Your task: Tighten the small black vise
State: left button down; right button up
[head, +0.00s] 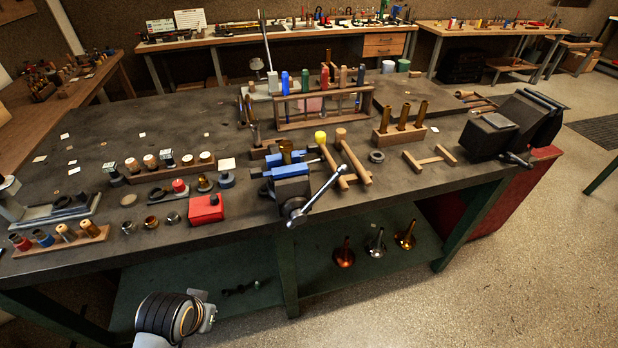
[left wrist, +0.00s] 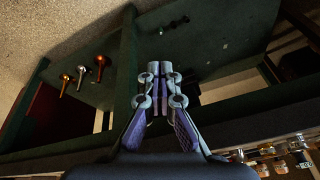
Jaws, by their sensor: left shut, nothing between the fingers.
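A small dark vise (head: 292,190) with blue jaw pads (head: 285,171) is mounted at the front edge of the bench, near the middle. Its long silver handle bar (head: 322,193) slants up to the right. A larger black vise (head: 512,128) stands at the bench's right end. My left gripper (left wrist: 166,72) is shut and empty in the left wrist view, with the bench's lower shelf behind it. In the head view my left arm shows low at the left, in front of the bench and away from both vises. My right gripper is not in view.
A red box (head: 206,209) sits left of the small vise, near the front edge. Mallets (head: 355,157) lie just right of it and a tool rack (head: 322,122) stands behind. Several mouthpieces (head: 375,243) stand on the lower shelf (head: 255,268). Open floor lies in front.

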pick_arm(q)
jog(key=w+d+m+h, duration=0.4)
jog(key=d+m, duration=0.1)
jog(key=d, duration=0.2)
jog(key=m+t+h, duration=0.5)
jog(key=m+h, duration=0.3)
jog(key=h, duration=0.6)
send_near(329, 181)
jog(key=s+a+r, duration=0.2)
jog(key=s+a, duration=0.1)
jog(key=a, duration=0.4)
jog(key=p+x, duration=0.2)
jog(key=x, duration=0.2)
jog(key=f+p+x, duration=0.1)
jog(key=p+x, duration=0.1)
jog(key=x, duration=0.2)
jog(key=f+p+x, duration=0.1)
jog(key=p+x, duration=0.1)
jog(key=x, duration=0.3)
jog(key=shift+s+d+f, duration=0.1)
jog(key=shift+d+f, duration=0.1)
jog(key=shift+d, duration=0.05)
jog(key=shift+f, duration=0.15)
